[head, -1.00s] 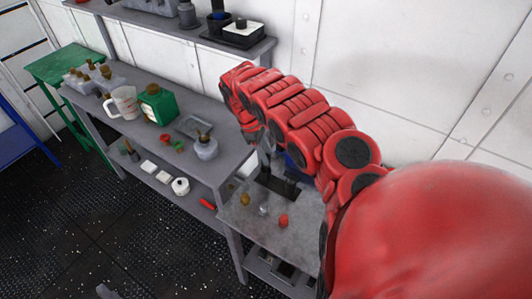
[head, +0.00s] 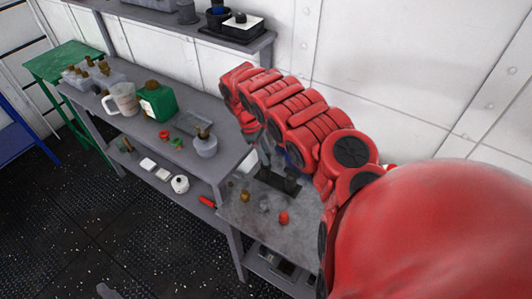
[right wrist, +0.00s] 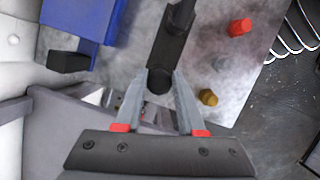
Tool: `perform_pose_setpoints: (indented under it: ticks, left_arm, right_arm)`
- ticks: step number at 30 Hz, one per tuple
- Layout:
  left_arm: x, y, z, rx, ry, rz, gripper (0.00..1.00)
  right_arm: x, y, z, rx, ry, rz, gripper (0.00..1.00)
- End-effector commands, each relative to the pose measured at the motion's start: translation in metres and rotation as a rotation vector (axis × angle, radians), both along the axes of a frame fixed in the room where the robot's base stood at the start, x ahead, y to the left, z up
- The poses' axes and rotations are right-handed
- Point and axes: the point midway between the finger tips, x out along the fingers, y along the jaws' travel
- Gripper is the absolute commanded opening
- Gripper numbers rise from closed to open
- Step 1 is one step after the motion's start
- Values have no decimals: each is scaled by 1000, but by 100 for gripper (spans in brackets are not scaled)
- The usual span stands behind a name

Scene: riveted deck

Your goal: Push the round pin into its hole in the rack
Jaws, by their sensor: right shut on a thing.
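My right gripper (right wrist: 160,76) points down over the small metal table, its two grey fingers closed around a dark, round-ended piece, which appears to be the round pin (right wrist: 158,82). The long black rack (right wrist: 171,42) lies just beyond the fingertips. Pin and rack are both dark and overlap, so I cannot tell whether the pin is in the hole. In the head view the rack (head: 283,183) shows below my right gripper (head: 265,162), partly hidden by my red arm; the pin cannot be made out there. My left gripper is not in view.
A red piece (right wrist: 240,27), a grey one (right wrist: 220,62) and a brass one (right wrist: 208,97) stand beside the rack. A blue block (right wrist: 80,20) is on its other side. The grey bench (head: 225,142) with a green can (head: 160,103) adjoins on the left.

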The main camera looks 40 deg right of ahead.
Motion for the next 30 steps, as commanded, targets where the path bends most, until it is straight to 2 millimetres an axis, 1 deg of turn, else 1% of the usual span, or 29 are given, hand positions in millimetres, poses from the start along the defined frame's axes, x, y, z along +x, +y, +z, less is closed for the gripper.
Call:
perform_pose_setpoints:
  ticks: [6,7,12,20,23,26,29,30]
  left_arm:
    - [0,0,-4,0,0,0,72]
    - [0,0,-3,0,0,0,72]
    - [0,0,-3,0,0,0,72]
    - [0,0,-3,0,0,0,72]
    - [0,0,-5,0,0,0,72]
    - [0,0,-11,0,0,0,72]
    - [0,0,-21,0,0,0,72]
    - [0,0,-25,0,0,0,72]
  right_arm:
    - [0,0,-5,0,0,0,0]
    - [0,0,-4,0,0,0,44]
    - [0,0,-4,0,0,0,73]
    - [0,0,-4,0,0,0,73]
    - [1,1,-1,0,0,0,73]
    - [5,3,8,-2,0,-1,73]
    - [12,7,27,-3,-7,0,73]
    - [14,9,36,-3,-5,1,73]
